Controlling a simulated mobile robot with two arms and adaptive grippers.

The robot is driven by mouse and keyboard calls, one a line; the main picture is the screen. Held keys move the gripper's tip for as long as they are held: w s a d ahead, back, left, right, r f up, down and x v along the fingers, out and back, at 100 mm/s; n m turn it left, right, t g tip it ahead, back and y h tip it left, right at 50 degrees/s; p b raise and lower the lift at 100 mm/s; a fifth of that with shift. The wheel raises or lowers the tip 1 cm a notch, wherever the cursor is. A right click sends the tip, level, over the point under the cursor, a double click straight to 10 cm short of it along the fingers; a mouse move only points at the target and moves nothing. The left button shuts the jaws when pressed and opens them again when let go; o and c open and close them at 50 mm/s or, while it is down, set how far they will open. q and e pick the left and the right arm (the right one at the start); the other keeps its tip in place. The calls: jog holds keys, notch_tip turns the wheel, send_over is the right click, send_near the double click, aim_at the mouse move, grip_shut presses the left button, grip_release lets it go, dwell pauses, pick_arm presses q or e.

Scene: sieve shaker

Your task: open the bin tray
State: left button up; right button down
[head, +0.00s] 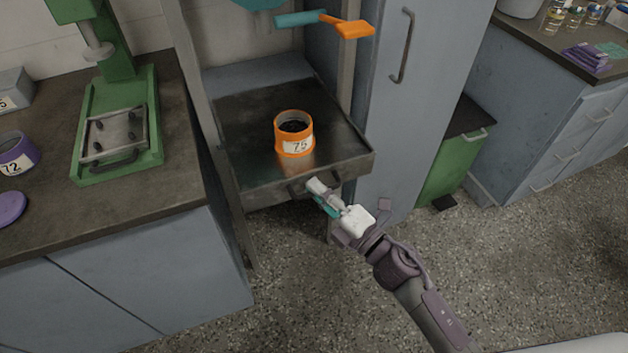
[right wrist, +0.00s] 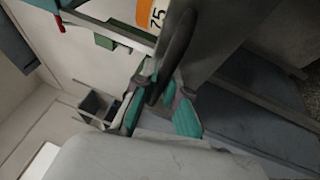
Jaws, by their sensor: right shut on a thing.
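The bin tray (head: 240,125) is a dark metal tray in a tall frame, in the middle of the head view. An orange container labelled 75 (head: 294,146) stands on it with dark material inside. A dark handle (head: 336,177) is on the tray's front face. My right gripper (head: 316,190) is at this front face, shut on the handle. In the right wrist view the dark handle (right wrist: 176,52) passes between the teal-padded fingers (right wrist: 158,108), and part of the orange container (right wrist: 147,14) shows. My left gripper is not in view.
A green press (head: 118,130) stands on the left counter, with a purple container labelled 72 (head: 16,155). A tall blue cabinet (head: 385,120) stands right of the frame. Speckled floor (head: 300,290) in front is clear.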

jog(key=shift+s+d, duration=0.15)
jog(key=shift+s, duration=0.15)
jog(key=c, duration=1.2)
grip_release()
jog(key=v, duration=1.2)
jog(key=shift+f, duration=0.1)
